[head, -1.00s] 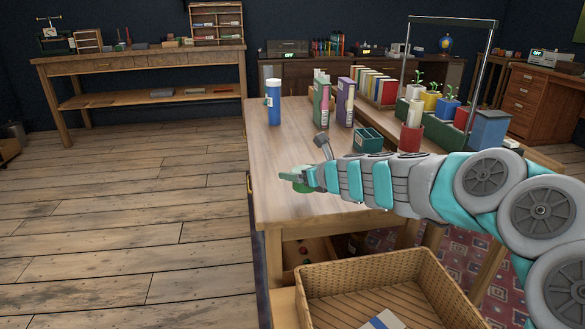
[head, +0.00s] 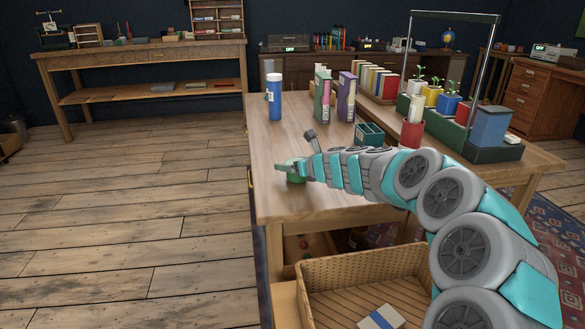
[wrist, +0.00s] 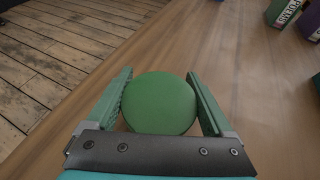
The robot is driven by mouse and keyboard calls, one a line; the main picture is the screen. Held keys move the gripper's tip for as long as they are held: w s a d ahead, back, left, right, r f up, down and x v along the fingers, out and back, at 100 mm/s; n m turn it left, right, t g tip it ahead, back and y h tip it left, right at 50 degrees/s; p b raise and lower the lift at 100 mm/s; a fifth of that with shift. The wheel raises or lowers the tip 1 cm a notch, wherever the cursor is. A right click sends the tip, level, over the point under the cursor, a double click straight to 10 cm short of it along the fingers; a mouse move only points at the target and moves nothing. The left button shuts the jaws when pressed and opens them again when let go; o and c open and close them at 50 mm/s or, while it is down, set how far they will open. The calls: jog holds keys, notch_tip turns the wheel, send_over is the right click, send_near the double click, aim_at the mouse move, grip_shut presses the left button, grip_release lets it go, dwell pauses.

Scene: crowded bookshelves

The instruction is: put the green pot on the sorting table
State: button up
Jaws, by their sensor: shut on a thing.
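The green pot (wrist: 158,103) shows in the wrist view as a round green shape between the two fingers of my gripper (wrist: 160,95), which is shut on it. In the head view the pot (head: 296,178) is partly hidden by my gripper (head: 284,167), at the left side of the wooden sorting table (head: 320,203). The pot is over the tabletop, close to its left edge. I cannot tell whether its base touches the wood.
A blue bottle (head: 274,100), upright books (head: 346,98) and a dark green open box (head: 369,134) stand farther back. A rack with potted seedlings (head: 449,104) is at the right. A wicker basket (head: 325,270) is in front. The tabletop around the pot is clear.

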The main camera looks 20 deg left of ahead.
jog(key=shift+f, duration=0.35)
jog(key=shift+f, duration=0.15)
jog(key=o, duration=1.1)
jog(key=shift+r, duration=0.2)
jog(key=shift+s+d+r, duration=0.1)
jog(key=shift+d, duration=0.1)
jog(key=v, duration=1.1)
jog(key=shift+s+d, duration=0.2)
jog(key=shift+d, duration=0.05)
